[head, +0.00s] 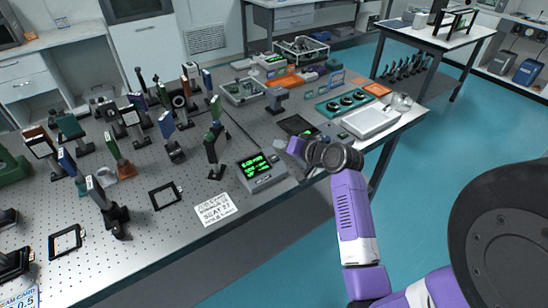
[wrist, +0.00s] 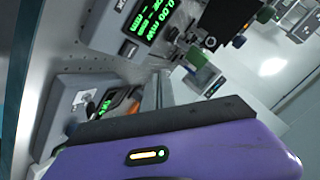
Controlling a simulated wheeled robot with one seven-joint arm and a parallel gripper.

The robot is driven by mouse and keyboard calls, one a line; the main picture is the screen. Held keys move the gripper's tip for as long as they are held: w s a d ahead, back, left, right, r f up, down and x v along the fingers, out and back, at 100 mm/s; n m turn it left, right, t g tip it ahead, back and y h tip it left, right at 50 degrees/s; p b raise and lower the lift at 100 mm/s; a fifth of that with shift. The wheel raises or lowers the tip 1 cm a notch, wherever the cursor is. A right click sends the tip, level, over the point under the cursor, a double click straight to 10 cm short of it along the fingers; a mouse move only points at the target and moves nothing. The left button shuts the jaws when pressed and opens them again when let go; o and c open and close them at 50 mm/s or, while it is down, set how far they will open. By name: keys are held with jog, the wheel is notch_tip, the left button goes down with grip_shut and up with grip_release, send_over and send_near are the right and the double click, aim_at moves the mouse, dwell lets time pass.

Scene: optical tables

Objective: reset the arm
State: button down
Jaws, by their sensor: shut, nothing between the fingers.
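My arm, purple, white and black, reaches in from the lower right of the head view. My gripper (head: 294,147) is at its end, above the front edge of the optical table (head: 150,222), just right of the display box with green digits (head: 261,171). It is small and partly hidden by my dark wrist joint there. In the wrist view my purple gripper body fills the bottom, and the grey fingers (wrist: 163,92) are together with nothing held. The display box also shows in the wrist view (wrist: 135,22), apart from the fingers.
Many optic mounts crowd the table's left half. A white card (head: 214,209) lies at the front edge. A teal tray with round dark pieces (head: 345,104) and a pale square device (head: 371,122) stand on the right. Blue floor (head: 440,150) is open to the right.

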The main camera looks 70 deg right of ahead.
dwell(0.3)
notch_tip(320, 180, up, 5)
jog(key=s+d+h, duration=0.2)
jog(key=h, duration=0.2)
jog(key=s+a+n+t+y, duration=0.1)
jog(key=s+a+n+t, duration=0.15)
jog(key=a, duration=1.05)
jog(key=s+a+n+t, duration=0.1)
jog(key=s+a+n, duration=0.3)
jog(key=a, duration=0.9)
jog(key=s+a+f+n+y, duration=0.1)
jog(key=s+a+n+y, duration=0.2)
jog(key=s+a, duration=0.3)
jog(key=s+a+f+n+y+b, duration=0.1)
jog(key=s+a+n+y, duration=0.3)
jog(key=a, duration=0.7)
jog(key=s+y, duration=0.2)
jog(key=shift+s+a, duration=0.35)
jog(key=shift+a, duration=0.05)
jog(key=shift+n, duration=0.25)
